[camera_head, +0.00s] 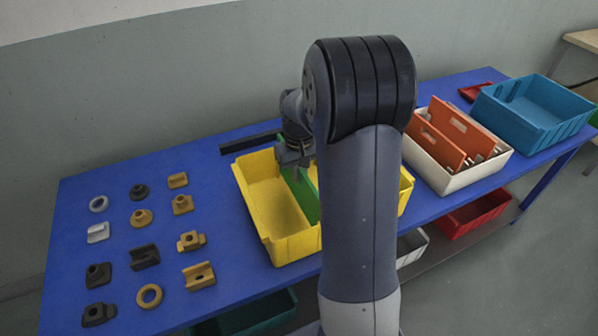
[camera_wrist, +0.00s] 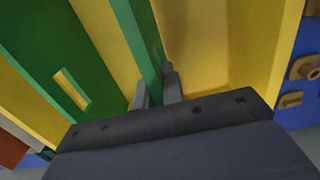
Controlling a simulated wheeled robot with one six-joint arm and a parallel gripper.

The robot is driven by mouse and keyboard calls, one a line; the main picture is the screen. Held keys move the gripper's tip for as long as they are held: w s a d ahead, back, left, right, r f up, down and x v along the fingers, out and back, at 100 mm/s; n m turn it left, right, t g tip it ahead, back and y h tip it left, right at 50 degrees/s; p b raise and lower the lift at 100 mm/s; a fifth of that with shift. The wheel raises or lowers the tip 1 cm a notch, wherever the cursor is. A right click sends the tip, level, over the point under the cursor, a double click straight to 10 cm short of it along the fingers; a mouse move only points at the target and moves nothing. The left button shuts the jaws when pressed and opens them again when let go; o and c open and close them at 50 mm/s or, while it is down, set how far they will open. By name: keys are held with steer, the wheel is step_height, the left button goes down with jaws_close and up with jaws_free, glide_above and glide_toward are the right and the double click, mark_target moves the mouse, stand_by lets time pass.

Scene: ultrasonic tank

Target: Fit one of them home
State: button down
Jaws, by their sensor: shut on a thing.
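A yellow bin (camera_head: 292,248) stands on the blue table, partly hidden behind my arm. My gripper (camera_head: 296,166) is over the bin. In the wrist view my gripper (camera_wrist: 158,88) is shut on the edge of a thin green divider (camera_wrist: 143,38), which also shows in the head view (camera_head: 303,194). The divider runs across the bin with yellow on both sides. Another green panel (camera_wrist: 45,50) with a slot hole lies to its left in the wrist view. Whether the held divider's lower edge sits in guides or touches the floor is hidden.
Several grey, dark and tan small parts, such as a tan ring (camera_head: 149,295), lie in rows on the table's left. A white bin (camera_head: 465,182) with orange dividers (camera_head: 437,147) and a blue bin (camera_head: 510,122) stand to the right. A dark bar (camera_head: 240,144) lies behind the yellow bin.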

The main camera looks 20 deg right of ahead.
steer(key=shift+f+b, duration=0.8)
steer(key=shift+f, duration=0.5)
steer(key=c, duration=1.5)
jaws_free()
steer(key=shift+o, duration=0.2)
step_height(320, 180, up, 11)
steer(key=shift+f+p, duration=0.1)
steer(key=shift+p, duration=0.3)
steer(key=shift+f, duration=4.95)
